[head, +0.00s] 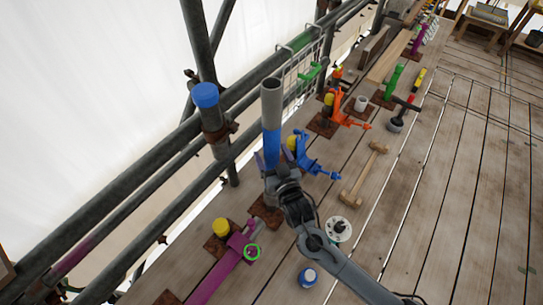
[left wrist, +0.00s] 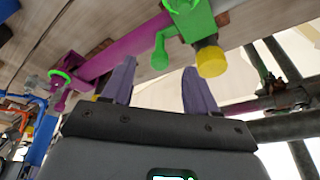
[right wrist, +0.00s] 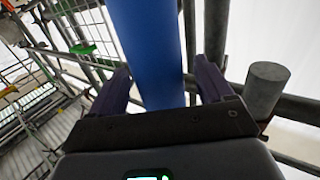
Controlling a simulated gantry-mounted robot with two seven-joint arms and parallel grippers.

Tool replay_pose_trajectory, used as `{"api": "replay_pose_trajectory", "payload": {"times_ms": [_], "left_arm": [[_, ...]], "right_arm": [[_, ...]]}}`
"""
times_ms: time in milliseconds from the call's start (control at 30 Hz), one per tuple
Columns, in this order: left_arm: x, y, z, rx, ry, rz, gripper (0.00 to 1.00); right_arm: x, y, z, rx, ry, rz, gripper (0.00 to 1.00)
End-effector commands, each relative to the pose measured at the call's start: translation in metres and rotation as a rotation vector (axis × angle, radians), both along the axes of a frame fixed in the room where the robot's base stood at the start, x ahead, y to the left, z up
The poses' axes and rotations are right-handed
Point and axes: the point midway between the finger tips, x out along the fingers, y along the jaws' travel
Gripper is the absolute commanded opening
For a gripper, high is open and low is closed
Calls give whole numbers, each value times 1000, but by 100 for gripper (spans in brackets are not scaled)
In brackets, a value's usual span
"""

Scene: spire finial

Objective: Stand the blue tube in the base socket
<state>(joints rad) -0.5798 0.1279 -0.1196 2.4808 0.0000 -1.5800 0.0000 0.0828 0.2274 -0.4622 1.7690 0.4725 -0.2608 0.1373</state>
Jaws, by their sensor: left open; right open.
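The blue tube (head: 272,142) stands upright in the head view, with a grey upper part and a blue lower part. My right gripper (head: 271,160) is open around its blue part. In the right wrist view the blue tube (right wrist: 150,50) passes between the two spread fingers, with a gap visible beside the right finger. A rusty brown plate (head: 267,214) shows below my right gripper; the tube's lower end and any socket there are hidden. My left gripper (left wrist: 155,80) is open and empty in its wrist view, below a purple bar (left wrist: 125,47).
A blue clamp (head: 313,165), an orange clamp (head: 345,115) and a purple clamp (head: 238,243) are along the deck edge. A mallet (head: 364,172) lies on the planks. A blue-capped post (head: 206,97) is on the scaffold at left.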

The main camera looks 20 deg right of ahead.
Motion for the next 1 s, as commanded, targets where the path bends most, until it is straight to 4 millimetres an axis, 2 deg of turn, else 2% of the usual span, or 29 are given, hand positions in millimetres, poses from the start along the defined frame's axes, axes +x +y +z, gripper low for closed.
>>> {"api": "replay_pose_trajectory", "payload": {"times_ms": [100,367,867,1000], "left_arm": [[0,0,2,0,0,1,58],[0,-2,2,-8,0,6,58],[0,-3,2,-12,1,7,58],[0,-2,1,-7,1,4,58]], "right_arm": [[7,0,0,-1,0,0,80],[8,0,-1,0,1,0,79],[8,0,-1,0,1,0,2],[8,0,0,0,1,0,0]]}}
